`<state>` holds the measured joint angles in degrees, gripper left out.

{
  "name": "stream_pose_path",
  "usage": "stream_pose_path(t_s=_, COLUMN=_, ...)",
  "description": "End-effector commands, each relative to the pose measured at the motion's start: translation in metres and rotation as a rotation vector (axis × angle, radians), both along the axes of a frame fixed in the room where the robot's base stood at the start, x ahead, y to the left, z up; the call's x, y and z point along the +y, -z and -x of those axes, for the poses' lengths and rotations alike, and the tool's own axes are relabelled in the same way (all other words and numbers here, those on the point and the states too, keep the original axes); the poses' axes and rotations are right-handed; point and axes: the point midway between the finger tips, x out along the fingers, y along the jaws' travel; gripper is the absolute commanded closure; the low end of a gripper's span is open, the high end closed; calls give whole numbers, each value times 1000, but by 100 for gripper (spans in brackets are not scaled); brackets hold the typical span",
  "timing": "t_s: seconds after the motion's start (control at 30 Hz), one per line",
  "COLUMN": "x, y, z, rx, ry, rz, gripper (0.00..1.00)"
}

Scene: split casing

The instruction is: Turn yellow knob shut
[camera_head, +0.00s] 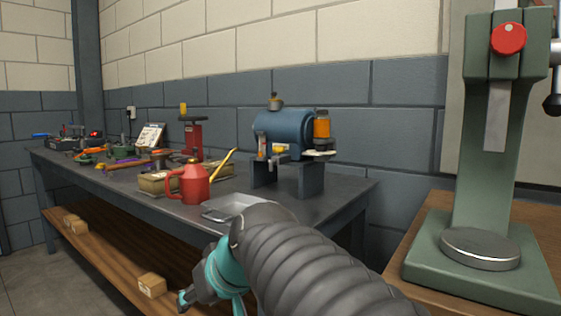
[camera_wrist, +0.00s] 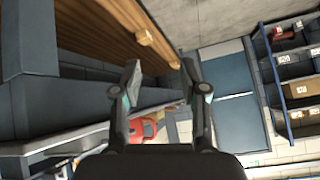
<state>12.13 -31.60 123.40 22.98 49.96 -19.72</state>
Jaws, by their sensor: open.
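A blue tank machine (camera_head: 285,132) stands on a black stand on the workbench. A small yellow part (camera_head: 280,148) sits low on its front, and it may be the yellow knob; its shape is too small to tell. My gripper (camera_head: 186,297) is low in front of the bench edge, well below and left of the tank, touching nothing. In the wrist view my gripper (camera_wrist: 162,78) has its two fingers spread wide with nothing between them. The yellow part is not clear in the wrist view.
A red oil can (camera_head: 194,185) with a yellow spout and a grey tray (camera_head: 232,207) stand on the bench (camera_head: 345,184) near my arm. A red press (camera_head: 193,138) stands behind. A green press (camera_head: 480,240) is at right. The lower shelf (camera_head: 110,245) holds small boxes.

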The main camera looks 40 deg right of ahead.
Motion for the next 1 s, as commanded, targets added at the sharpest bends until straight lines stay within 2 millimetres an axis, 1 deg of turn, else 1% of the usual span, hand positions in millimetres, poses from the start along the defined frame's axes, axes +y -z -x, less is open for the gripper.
stream_pose_path(t_s=0.03, x=-12, y=-8, z=-22, rx=-56, ry=10, rz=-22, gripper=57)
stream_pose_path(t_s=0.1, x=-25, y=-33, z=-47, rx=-137, ry=11, rz=-43, gripper=57)
stream_pose_path(t_s=0.2, x=-45, y=-66, z=-75, rx=-247, ry=12, rz=-57, gripper=57)
stream_pose_path(t_s=0.33, x=-74, y=-102, z=-102, rx=-374, ry=19, rz=-60, gripper=57)
stream_pose_path(t_s=0.4, x=-93, y=-114, z=-106, rx=-420, ry=37, rz=-48, gripper=57)
stream_pose_path(t_s=0.47, x=-111, y=-121, z=-109, rx=-460, ry=54, rz=-33, gripper=57)
stream_pose_path(t_s=0.57, x=-149, y=-135, z=-112, rx=-540, ry=92, rz=1, gripper=57)
stream_pose_path(t_s=0.63, x=-179, y=-146, z=-111, rx=-602, ry=124, rz=34, gripper=57)
stream_pose_path(t_s=0.67, x=-192, y=-151, z=-110, rx=-629, ry=138, rz=50, gripper=57)
stream_pose_path(t_s=0.7, x=-210, y=-158, z=-107, rx=-662, ry=157, rz=73, gripper=57)
stream_pose_path(t_s=0.8, x=-248, y=-173, z=-99, rx=-735, ry=202, rz=131, gripper=57)
stream_pose_path(t_s=0.9, x=-274, y=-184, z=-91, rx=-784, ry=235, rz=174, gripper=57)
stream_pose_path(t_s=1.0, x=-288, y=-191, z=-87, rx=-811, ry=251, rz=199, gripper=57)
